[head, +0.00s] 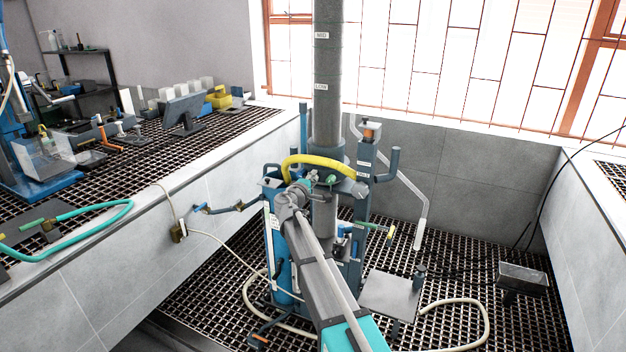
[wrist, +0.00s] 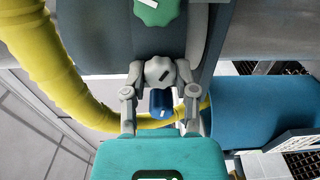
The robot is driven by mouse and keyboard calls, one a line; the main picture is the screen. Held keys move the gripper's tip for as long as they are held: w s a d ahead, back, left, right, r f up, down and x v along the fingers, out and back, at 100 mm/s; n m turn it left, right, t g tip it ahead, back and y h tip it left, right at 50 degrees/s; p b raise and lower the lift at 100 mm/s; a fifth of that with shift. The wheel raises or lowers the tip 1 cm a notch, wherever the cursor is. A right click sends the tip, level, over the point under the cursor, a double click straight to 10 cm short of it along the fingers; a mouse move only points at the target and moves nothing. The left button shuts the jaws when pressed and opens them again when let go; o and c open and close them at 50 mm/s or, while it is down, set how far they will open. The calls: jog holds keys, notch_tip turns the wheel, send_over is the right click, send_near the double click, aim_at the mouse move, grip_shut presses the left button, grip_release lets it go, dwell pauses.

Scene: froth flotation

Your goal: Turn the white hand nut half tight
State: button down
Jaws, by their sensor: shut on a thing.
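The white hand nut (wrist: 159,72) is lobed and carries a short dark slanted mark on its face. It shows in the wrist view, in front of a dark grey rounded body. My gripper (wrist: 160,80) is shut on it, one grey finger at its left side and one at its right. In the head view, my gripper (head: 300,190) is at the upper part of the blue column unit, below the yellow hose. The nut cannot be made out there.
A green hand nut (wrist: 158,10) with a white mark sits just above the white one. A blue cylinder (wrist: 161,103) lies between my fingers, below the nut. A thick yellow hose (wrist: 62,75) curves close by on the left and below. A grey pipe (head: 327,90) rises behind.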

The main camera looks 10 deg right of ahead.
jog(key=shift+d+r, duration=0.1)
jog(key=shift+c, duration=2)
grip_release()
jog(key=shift+s, duration=0.15)
jog(key=shift+n, duration=0.3)
